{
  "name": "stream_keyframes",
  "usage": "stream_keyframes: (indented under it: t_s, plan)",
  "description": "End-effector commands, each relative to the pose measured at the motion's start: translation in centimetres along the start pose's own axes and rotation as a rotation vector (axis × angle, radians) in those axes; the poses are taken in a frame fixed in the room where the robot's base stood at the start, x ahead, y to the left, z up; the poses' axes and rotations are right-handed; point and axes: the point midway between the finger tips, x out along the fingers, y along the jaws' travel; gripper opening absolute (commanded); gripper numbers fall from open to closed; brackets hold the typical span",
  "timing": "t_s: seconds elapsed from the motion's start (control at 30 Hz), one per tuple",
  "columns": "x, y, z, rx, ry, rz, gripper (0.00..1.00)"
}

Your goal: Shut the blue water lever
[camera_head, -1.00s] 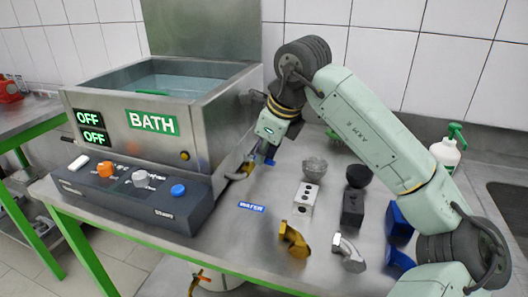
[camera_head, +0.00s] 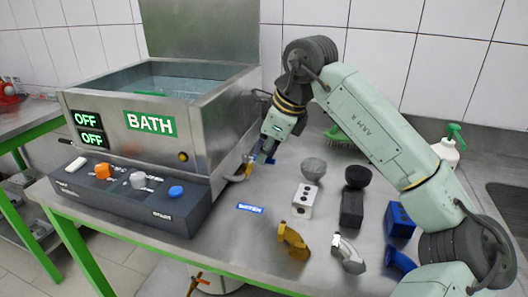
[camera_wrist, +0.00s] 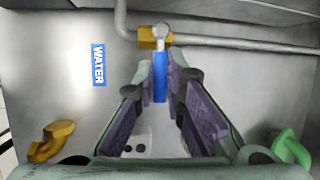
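The blue water lever (camera_wrist: 160,77) points from a brass valve (camera_wrist: 154,38) toward the bottom of the wrist view. In the head view the lever (camera_head: 270,158) is small and partly hidden beside the bath's right side. My gripper (camera_wrist: 159,72) has its two fingers on either side of the lever, tips close to it, with narrow gaps seeming to show. It looks open rather than clamped; contact is hard to judge. In the head view my gripper (camera_head: 258,155) reaches down beside the bath. The blue WATER label (camera_wrist: 98,62) lies left of the lever.
The steel bath (camera_head: 205,120) stands left of my arm, with a control box (camera_head: 130,195) in front and both displays reading OFF. Brass and steel elbows, blocks and bowls stand right on the table. A pipe (camera_wrist: 240,44) runs behind the lever. A green brush (camera_head: 345,140) lies behind.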

Motion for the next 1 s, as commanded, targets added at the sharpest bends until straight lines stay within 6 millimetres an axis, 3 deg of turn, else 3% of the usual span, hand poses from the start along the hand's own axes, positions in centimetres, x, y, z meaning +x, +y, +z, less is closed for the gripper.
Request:
stream_keyframes:
  t_s: [0.3,0.67,0.77,1.0]
  plan:
    - [0.0,-0.1,0.0,0.002,-0.001,-0.002,0.31]
    - [-0.6,-0.1,0.0,0.002,0.0,-0.003,0.31]
    - [-1.8,-0.1,0.0,0.003,0.001,-0.003,0.31]
    - [-7.0,-0.1,0.0,0.004,0.0,-0.006,0.31]
